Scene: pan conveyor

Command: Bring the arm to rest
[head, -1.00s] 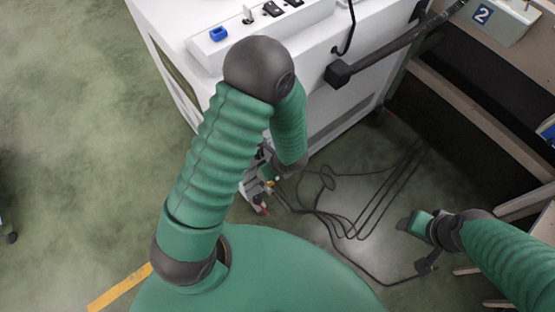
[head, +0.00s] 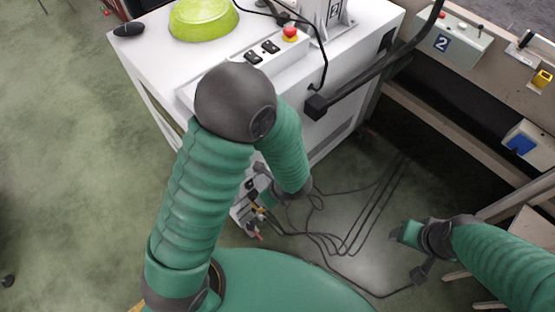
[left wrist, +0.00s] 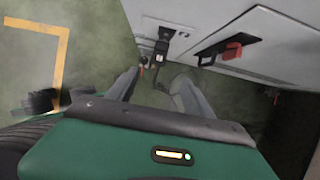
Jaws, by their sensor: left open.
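My left arm (head: 205,190) rises from the lower left in the head view, bends at a dark elbow and hangs down beside the white machine. In that view its hand is too small and too covered to read. In the left wrist view my left gripper (left wrist: 156,88) shows two grey fingers apart, with nothing seen between them, over green floor near a pale panel. My right gripper (head: 408,250) hangs over the floor at the lower right of the head view. Its jaws are not clear.
The white machine (head: 150,72) carries a green bowl (head: 203,18) and a red button (head: 290,34). Black cables (head: 345,235) lie on the floor. A table with a box marked 2 (head: 455,42) stands at the right. Open floor (head: 70,150) lies to the left.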

